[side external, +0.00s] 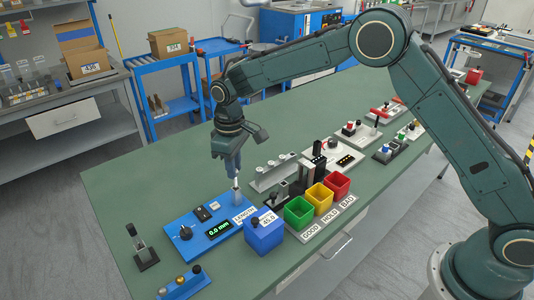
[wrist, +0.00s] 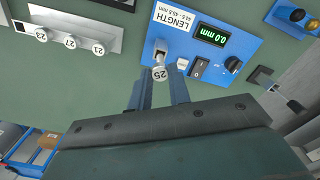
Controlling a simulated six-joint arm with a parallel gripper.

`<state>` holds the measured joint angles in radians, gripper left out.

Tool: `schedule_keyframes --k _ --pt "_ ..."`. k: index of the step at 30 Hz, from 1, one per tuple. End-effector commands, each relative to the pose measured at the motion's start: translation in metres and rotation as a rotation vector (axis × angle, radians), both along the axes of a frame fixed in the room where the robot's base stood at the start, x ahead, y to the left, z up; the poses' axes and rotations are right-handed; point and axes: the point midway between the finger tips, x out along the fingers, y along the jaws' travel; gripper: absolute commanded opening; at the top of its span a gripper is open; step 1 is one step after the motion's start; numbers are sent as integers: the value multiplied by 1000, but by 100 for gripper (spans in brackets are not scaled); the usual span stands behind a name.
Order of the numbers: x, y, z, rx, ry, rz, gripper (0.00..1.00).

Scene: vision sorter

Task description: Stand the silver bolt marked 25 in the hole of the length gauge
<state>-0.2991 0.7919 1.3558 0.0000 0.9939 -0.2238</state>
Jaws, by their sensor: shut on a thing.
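In the side view my gripper (side external: 236,174) points down and is shut on the bolt (side external: 236,187), which hangs roughly upright over the right end of the length gauge. The blue length gauge (side external: 207,216) lies flat on the table; in the wrist view its panel (wrist: 215,70) has a display reading 0.0 mm. The hole is hidden, and I cannot tell whether the bolt's tip is in it.
A grey rack (wrist: 75,36) holds bolts marked 21, 23 and 27. A blue box (side external: 264,232) stands close beside the gauge. Green (side external: 299,214), yellow (side external: 320,198) and red (side external: 337,185) bins stand to the right. The green table (side external: 140,195) is clear at left.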

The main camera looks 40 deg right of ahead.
Motion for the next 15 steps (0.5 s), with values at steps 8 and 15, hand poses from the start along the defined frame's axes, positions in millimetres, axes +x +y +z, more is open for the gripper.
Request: schedule_keyframes --k 8,15 --pt "0 0 -5 0 1 0 1" --pt "0 0 -9 0 0 0 1"
